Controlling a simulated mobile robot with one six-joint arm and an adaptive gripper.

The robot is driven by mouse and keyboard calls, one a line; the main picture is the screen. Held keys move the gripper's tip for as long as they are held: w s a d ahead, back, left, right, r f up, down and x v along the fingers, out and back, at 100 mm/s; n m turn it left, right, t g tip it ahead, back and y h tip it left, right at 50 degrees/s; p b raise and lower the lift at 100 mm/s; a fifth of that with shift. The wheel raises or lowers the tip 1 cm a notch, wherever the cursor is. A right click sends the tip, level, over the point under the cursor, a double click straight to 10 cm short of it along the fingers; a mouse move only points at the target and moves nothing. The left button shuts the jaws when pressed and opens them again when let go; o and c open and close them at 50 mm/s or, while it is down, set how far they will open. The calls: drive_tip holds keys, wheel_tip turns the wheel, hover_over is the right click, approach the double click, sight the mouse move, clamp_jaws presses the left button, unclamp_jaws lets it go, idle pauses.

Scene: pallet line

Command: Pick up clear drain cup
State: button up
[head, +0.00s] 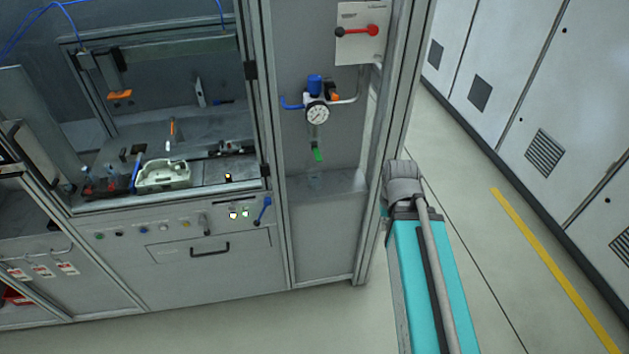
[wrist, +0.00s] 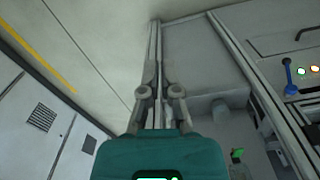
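A clear cup, small and faint, stands on the grey ledge (head: 340,183) of the narrow bay, below the gauge; the clear drain cup (head: 316,180) is hard to make out against the ledge. In the wrist view, a grey translucent cup (wrist: 220,109) shows right of my fingers, near the green valve piece (wrist: 238,155). My gripper (wrist: 159,66) points up along the cabinet's corner post. Its two fingers are apart with a narrow gap and nothing held between them. It is clear of the cup. In the head view my teal arm stands right of the bay; the fingers are not distinguishable.
A round pressure gauge (head: 317,115) with a blue-topped regulator hangs above the ledge. The frame post (head: 383,150) stands between my arm and the bay. A white tray (head: 163,176) sits on the workbench at left. Open floor lies right, before white cabinets (head: 560,110).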

sight(311, 179)
drive_tip(key=o, duration=0.4)
drive_tip(key=shift+w+f+b, duration=0.25)
drive_tip(key=shift+f+b, duration=0.1)
drive_tip(key=o, duration=0.8)
drive_tip(key=w+f+h+b, duration=0.1)
drive_tip(key=w+f+b, duration=0.1)
drive_tip(key=w+f+m+t+h+b, duration=0.1)
drive_tip(key=w+f+b, duration=0.1)
drive_tip(key=shift+w+a+f+b, duration=0.1)
drive_tip(key=shift+w+b, duration=0.15)
drive_tip(key=shift+b, duration=0.05)
drive_tip(key=w+a+f+m+t+h+b, duration=0.35)
drive_tip(key=w+f+t+b, duration=0.2)
drive_tip(key=w+b, duration=0.5)
drive_tip(key=w+a+f+t+b, duration=0.2)
drive_tip(key=w+a+b, duration=0.2)
drive_tip(key=a+b, duration=0.1)
drive_tip(key=w+a+f+t+b, duration=0.1)
drive_tip(key=w+a+t+b, duration=0.2)
drive_tip(key=a, duration=0.4)
drive_tip(key=w+a+f+t+b, duration=0.2)
drive_tip(key=w+a+t+b, duration=0.1)
drive_tip(key=w+a+b, duration=0.3)
drive_tip(key=shift+w+a+f+b, duration=0.15)
drive_tip(key=shift+a+f+b, duration=0.2)
drive_tip(key=shift+a, duration=0.1)
drive_tip(key=shift+a+r+n, duration=0.15)
drive_tip(key=shift+a+n, duration=0.1)
drive_tip(key=shift+a, duration=0.15)
drive_tip(key=shift+w, duration=0.1)
